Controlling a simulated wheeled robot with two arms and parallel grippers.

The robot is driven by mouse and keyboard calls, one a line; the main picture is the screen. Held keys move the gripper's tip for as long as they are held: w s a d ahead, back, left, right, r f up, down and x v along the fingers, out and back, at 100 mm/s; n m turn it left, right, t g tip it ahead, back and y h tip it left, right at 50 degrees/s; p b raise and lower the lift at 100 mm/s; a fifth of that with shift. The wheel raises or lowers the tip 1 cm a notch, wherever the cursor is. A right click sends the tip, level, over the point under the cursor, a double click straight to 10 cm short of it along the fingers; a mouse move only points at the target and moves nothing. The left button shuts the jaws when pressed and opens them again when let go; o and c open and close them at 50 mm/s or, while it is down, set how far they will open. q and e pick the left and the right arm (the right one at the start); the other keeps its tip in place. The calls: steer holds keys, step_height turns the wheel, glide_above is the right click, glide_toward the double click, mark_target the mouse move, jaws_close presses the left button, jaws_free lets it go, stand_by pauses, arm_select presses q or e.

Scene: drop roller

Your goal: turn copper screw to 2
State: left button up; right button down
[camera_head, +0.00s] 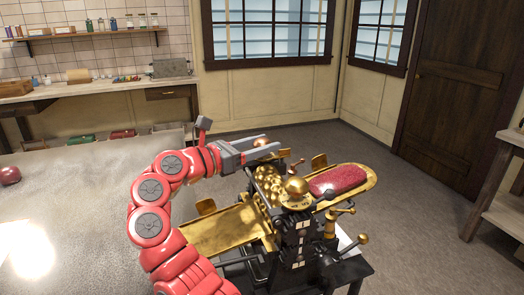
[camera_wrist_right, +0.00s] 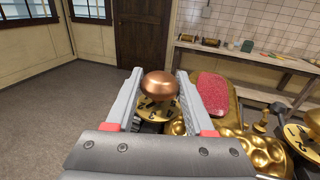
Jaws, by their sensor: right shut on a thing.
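The copper screw (camera_wrist_right: 159,84) has a round, shiny knob above a gold dial (camera_wrist_right: 158,106) with black numbers, partly hidden by the knob and fingers. In the head view a small part of the copper knob (camera_head: 262,142) shows at the fingertips. My right gripper (camera_head: 270,147) reaches in from the left over the machine and is shut on the knob. In the wrist view its two grey fingers (camera_wrist_right: 159,76) stand on either side of the knob. I cannot read which number the screw points to. My left gripper is not in view.
The brass and black machine carries a second gold knob (camera_head: 296,186) on a dial, a red pad (camera_head: 338,179), several gold domes and side levers (camera_head: 362,239). A grey table (camera_head: 90,190) stands left, a wooden table (camera_head: 510,180) right. Floor beyond is clear.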

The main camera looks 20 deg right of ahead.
steer(key=shift+r+m+g+h+p, duration=0.15)
steer(key=shift+m+g+p, duration=0.2)
steer(key=shift+g, duration=0.35)
steer(key=shift+r+m+g+h+p, duration=0.15)
steer(key=shift+m+g+p, duration=0.1)
steer(key=shift+m+g, duration=0.35)
steer(key=shift+f+m+g+p, duration=0.15)
steer(key=shift+m+g+p, duration=0.25)
steer(key=shift+g, duration=0.3)
steer(key=shift+f+m+g+p, duration=0.1)
steer(key=shift+m+g+p, duration=0.2)
steer(key=shift+g, duration=0.2)
steer(key=shift+c, duration=1.4)
jaws_free()
steer(key=shift+f, duration=0.1)
